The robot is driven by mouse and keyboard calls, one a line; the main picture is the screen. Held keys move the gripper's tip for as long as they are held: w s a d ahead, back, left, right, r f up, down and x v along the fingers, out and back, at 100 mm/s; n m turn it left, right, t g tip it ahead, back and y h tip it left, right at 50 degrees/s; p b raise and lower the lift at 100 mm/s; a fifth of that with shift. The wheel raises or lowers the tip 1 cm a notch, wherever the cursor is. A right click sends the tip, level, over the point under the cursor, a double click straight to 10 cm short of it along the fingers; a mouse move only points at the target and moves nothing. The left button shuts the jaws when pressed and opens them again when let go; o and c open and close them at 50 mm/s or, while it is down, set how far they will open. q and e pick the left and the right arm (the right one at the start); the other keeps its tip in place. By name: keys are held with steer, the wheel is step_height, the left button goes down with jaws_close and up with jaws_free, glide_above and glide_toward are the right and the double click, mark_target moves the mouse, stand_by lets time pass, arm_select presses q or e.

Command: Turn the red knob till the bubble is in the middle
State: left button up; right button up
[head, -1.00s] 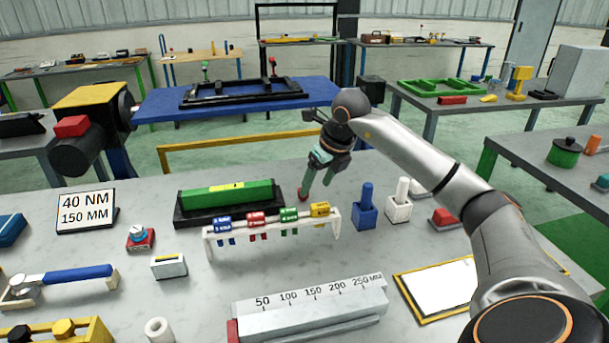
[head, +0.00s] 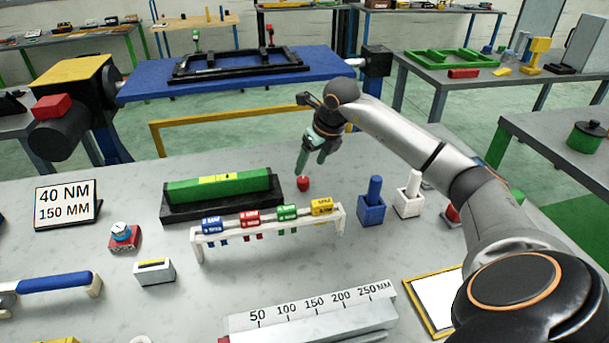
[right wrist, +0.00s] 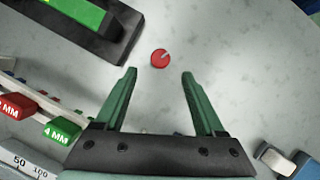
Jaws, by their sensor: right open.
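The red knob (head: 303,183) stands on the grey bench top, just right of the black base (head: 180,213) of the green level (head: 190,193). The level has a small yellow window (head: 222,179); the bubble in it is too small to make out. My right gripper (head: 311,166) has green fingers, open and empty, above and just behind the knob in the head view. In the right wrist view the red knob (right wrist: 160,58), with a pale mark on its top, lies just beyond the gap between the fingertips (right wrist: 158,74). My left gripper is out of view.
A white rack (head: 268,232) with coloured tags stands in front of the level. A blue block (head: 371,209) and a white block (head: 408,204) with upright pegs stand right of the knob. A ruler block (head: 315,312) lies nearer. The bench around the knob is clear.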

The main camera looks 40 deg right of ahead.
mark_target(303, 179)
steer(key=x, duration=0.7)
steer(key=shift+f, duration=0.1)
jaws_close()
stand_by(0.4)
